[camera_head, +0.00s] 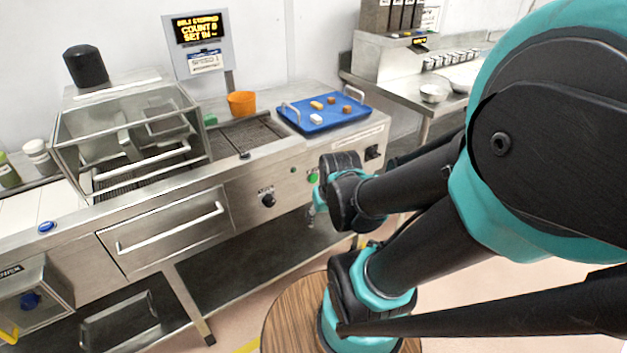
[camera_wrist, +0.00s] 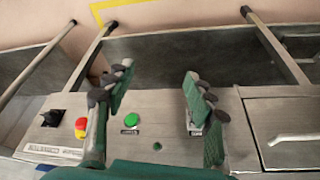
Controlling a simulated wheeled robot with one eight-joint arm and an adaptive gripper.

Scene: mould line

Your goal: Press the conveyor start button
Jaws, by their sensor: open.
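The round green button (camera_head: 312,178) sits on the steel front panel of the conveyor (camera_head: 352,133), with my gripper (camera_head: 318,197) just below and right of it. In the wrist view the green button (camera_wrist: 131,118) shows unobstructed, with a small label under it, between my two green fingers and nearer the left one. My gripper (camera_wrist: 157,84) is open, its fingers wide apart and empty. I cannot tell how far the fingertips are from the panel. The display (camera_head: 198,29) reads that the belt is stopped.
A red button on a yellow base (camera_wrist: 81,127) and a black switch (camera_wrist: 51,118) lie left of the green button in the wrist view. A black knob (camera_head: 267,198) is on the panel. A blue tray (camera_head: 342,120) with several pieces and an orange cup (camera_head: 241,103) stand on top.

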